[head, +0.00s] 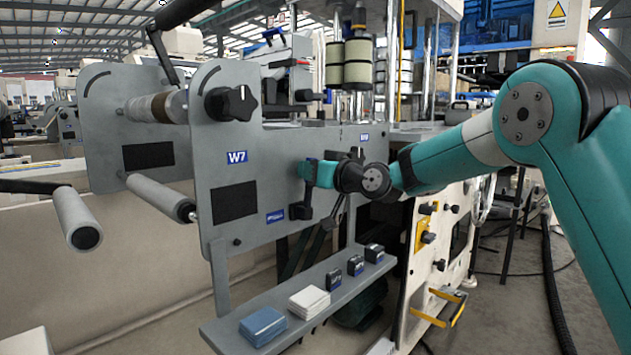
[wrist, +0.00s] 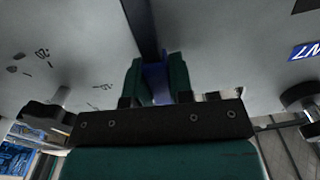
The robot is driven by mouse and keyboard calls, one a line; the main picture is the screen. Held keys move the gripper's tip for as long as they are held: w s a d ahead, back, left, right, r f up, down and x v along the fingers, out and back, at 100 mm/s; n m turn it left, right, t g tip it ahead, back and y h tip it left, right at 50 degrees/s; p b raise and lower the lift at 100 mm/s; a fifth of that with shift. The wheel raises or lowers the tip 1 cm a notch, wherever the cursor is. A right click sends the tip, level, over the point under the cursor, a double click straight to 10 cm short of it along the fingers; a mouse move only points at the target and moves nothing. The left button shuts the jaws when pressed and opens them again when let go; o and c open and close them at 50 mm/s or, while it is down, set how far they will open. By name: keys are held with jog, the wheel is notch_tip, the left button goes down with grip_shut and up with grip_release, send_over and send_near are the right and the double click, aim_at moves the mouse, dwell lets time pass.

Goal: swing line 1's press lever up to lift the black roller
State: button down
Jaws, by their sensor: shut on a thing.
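My gripper (head: 306,171) is at the grey side plate of the machine marked W7, in front of a dark upright lever (head: 308,197). In the wrist view my gripper (wrist: 157,84) has its two green fingers close around a blue part at the end of a dark bar (wrist: 143,25), which runs up out of the picture. I take this bar to be the press lever. The fingers are shut on it, and they partly hide the grip. A black roller (head: 182,11) shows at the top left, cut off by the picture edge.
A black star knob (head: 231,103) stands out from the plate (head: 270,150). Below, a grey shelf (head: 290,300) carries a blue stack, a white stack and small dark boxes. A cream cabinet (head: 425,250) with a yellow-black handle stands right of the plate. Open floor lies further right.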

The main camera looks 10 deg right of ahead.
jog(key=shift+s+a+n, duration=0.15)
jog(key=shift+a+n, duration=0.1)
jog(key=shift+n, duration=0.15)
jog(key=c, duration=1)
grip_release()
jog(key=shift+s, duration=0.1)
jog(key=v, duration=1.7)
jog(key=shift+s, duration=0.15)
